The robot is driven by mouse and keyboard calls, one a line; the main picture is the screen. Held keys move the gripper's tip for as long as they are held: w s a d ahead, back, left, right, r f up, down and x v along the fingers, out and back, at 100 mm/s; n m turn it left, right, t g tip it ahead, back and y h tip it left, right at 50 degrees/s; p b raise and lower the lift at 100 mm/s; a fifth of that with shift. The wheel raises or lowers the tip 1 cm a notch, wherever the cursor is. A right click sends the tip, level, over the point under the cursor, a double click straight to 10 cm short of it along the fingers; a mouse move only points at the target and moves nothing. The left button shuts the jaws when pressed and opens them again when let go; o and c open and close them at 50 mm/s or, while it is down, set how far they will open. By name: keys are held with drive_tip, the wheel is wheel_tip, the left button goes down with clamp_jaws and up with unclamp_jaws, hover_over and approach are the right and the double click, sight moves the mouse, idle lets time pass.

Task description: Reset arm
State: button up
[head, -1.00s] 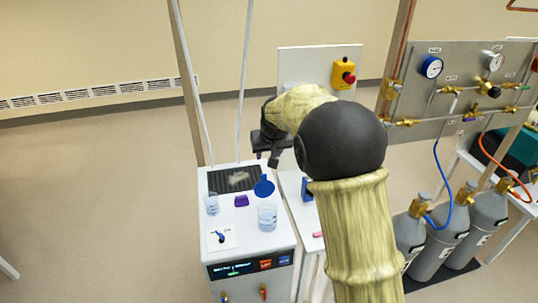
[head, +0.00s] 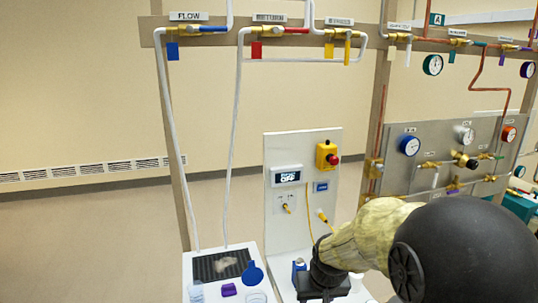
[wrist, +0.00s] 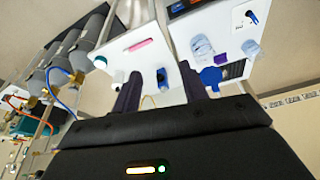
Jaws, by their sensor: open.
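My gripper (head: 322,288) is at the bottom of the head view, beside the white cart top and in front of the white upright panel (head: 335,215). My arm runs from it to the lower right, with a large black joint close to the camera. In the wrist view my gripper (wrist: 160,90) shows two dark fingers set well apart. The gap between them is empty, so it is open and holds nothing. Its fingertips are partly hidden in the head view.
A white cart (head: 205,285) holds a dark mesh pad (head: 221,265), a blue round-ended item (head: 253,273), a purple block (head: 229,290) and beakers (head: 257,297). The panel carries a red emergency button (head: 332,159). Gas cylinders (wrist: 70,45) show at left in the wrist view. Overhead are pipes with valves (head: 260,32).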

drive_tip(key=s+d+f, duration=0.1)
drive_tip(key=s+d, duration=0.1)
drive_tip(key=s, duration=0.4)
drive_tip(key=s+d+f+m+g, duration=0.1)
drive_tip(key=s+d+f, duration=0.1)
drive_tip(key=s, duration=0.4)
drive_tip(key=shift+s+d, duration=0.15)
drive_tip(key=shift+s, duration=0.2)
